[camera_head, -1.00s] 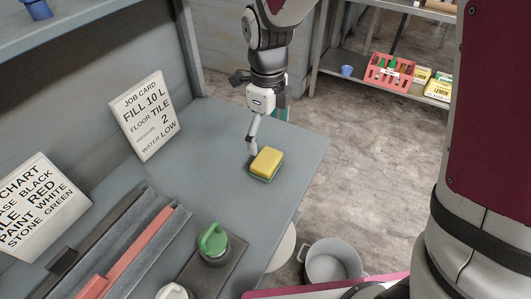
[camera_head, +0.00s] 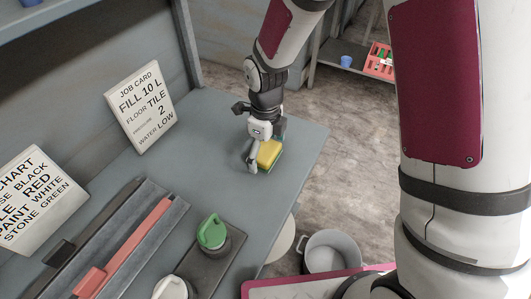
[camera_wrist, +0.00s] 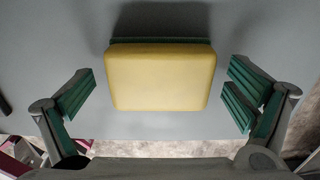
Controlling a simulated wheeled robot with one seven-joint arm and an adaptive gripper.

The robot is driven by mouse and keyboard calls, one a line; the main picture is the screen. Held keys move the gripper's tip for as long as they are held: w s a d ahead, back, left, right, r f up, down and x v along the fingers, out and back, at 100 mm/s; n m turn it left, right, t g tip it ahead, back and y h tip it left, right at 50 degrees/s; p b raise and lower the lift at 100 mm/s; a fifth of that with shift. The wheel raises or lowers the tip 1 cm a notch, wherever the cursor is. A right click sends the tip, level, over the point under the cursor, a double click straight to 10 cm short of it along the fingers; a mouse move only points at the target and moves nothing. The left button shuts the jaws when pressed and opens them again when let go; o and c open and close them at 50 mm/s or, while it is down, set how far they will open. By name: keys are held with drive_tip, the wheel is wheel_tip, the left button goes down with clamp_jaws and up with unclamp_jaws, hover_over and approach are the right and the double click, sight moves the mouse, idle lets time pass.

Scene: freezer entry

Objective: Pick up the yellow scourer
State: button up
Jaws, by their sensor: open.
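The yellow scourer (camera_head: 269,152) lies on the grey worktop, with a green layer under its yellow top. In the wrist view the scourer (camera_wrist: 160,78) lies between the two fingers, with a gap on each side. My gripper (camera_head: 262,163) is down at the scourer, with one finger showing on its left side. In the wrist view my gripper (camera_wrist: 159,95) is open and its green-padded fingers do not touch the scourer. The scourer's far side is partly hidden by my gripper in the head view.
A job card (camera_head: 141,107) leans at the back of the worktop (camera_head: 205,135). A grey bucket (camera_head: 331,251) is on the floor past the worktop's right edge. The worktop around the scourer is clear.

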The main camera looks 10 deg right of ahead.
sight(265, 149)
drive_tip(key=c, duration=1.4)
drive_tip(key=shift+r, duration=0.15)
